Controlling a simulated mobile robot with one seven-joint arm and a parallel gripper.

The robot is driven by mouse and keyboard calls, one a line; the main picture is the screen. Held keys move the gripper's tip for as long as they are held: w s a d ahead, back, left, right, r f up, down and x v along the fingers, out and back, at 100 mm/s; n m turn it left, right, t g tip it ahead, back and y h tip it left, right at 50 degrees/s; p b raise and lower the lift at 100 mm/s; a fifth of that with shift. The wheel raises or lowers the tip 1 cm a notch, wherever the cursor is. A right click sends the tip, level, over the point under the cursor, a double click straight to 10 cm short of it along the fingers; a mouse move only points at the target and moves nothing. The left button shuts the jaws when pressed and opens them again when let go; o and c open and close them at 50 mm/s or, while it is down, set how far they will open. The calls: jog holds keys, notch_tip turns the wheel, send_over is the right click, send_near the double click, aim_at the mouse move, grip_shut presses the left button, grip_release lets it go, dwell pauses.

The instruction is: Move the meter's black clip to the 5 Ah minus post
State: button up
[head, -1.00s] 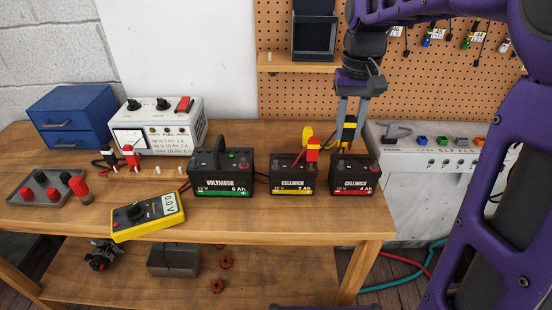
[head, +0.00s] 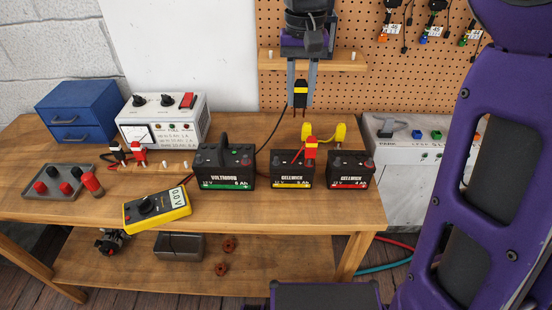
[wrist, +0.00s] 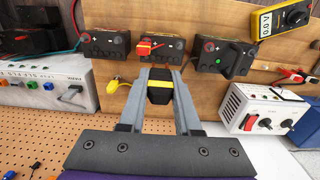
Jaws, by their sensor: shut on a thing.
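My gripper (head: 299,104) is shut on the meter's black clip (head: 300,93), which has a yellow band, and holds it in the air above and behind the batteries. The clip also shows between the fingers in the wrist view (wrist: 160,88). Its dark lead (head: 273,132) hangs down to the left. The middle battery (head: 291,180), with a yellow stripe, appears to be the 5 Ah one. A red clip (head: 311,149) sits on its right post; its left post is bare and dark. The yellow meter (head: 157,208) lies at the front left and reads 0.0 V.
A larger green-striped battery (head: 226,167) stands left and a red-striped battery (head: 350,170) right of the middle one. A yellow object (head: 337,132) lies behind them. A white charger (head: 162,122) and blue drawers (head: 76,110) stand at the back left.

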jog(key=a+f, duration=0.1)
jog(key=a, duration=0.4)
jog(key=b, duration=0.6)
send_over(276, 158)
notch_tip(276, 158, down, 9)
jog(key=shift+f, duration=0.2)
jog(key=shift+f+b, duration=0.3)
jog(key=shift+f, duration=0.15)
jog(key=shift+f+b, duration=0.7)
jog(key=shift+f, duration=0.5)
jog(key=o, duration=1)
